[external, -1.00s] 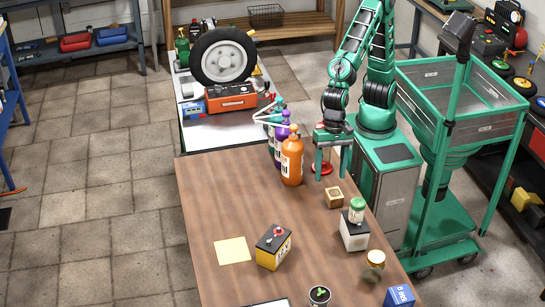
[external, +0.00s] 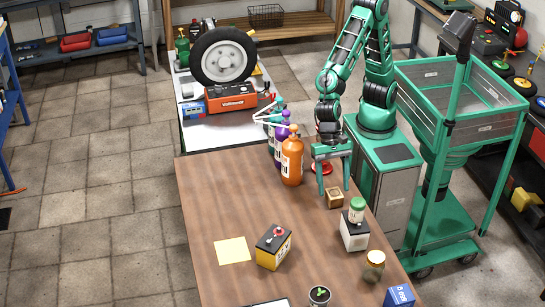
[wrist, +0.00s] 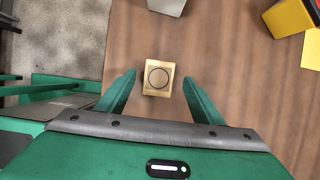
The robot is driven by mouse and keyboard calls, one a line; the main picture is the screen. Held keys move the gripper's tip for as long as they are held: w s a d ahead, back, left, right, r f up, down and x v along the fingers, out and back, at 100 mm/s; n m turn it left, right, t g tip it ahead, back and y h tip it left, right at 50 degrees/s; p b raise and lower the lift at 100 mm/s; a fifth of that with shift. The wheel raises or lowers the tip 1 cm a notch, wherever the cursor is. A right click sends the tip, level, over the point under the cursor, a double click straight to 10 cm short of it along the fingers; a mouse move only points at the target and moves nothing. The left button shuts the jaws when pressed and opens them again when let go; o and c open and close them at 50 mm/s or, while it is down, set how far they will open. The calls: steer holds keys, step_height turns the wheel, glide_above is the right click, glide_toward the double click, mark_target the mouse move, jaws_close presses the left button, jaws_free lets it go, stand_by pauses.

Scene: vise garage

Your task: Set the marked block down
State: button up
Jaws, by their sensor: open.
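The marked block (external: 334,198) is a small tan wooden cube on the brown table, near its right edge. In the wrist view the block (wrist: 158,68) shows a dark circle on its top face. My gripper (external: 334,190) is open and empty at the block, with one finger toward each side of it. In the wrist view the block lies between and slightly beyond the fingertips of my gripper (wrist: 159,80), with a gap on both sides. I cannot tell how far the fingertips are above the table.
An orange bottle (external: 292,162) stands left of my gripper. A white-and-dark box with a green-lidded jar (external: 356,210) on it stands close in front of the block. A yellow battery (external: 272,248) and a yellow sheet (external: 232,250) lie farther left. The table's middle is clear.

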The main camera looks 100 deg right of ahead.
mark_target(334, 192)
steer(key=shift+x, duration=2)
steer(key=shift+d, duration=0.2)
steer(key=c, duration=1.3)
steer(key=shift+o, duration=0.2)
steer(key=shift+r, duration=0.1)
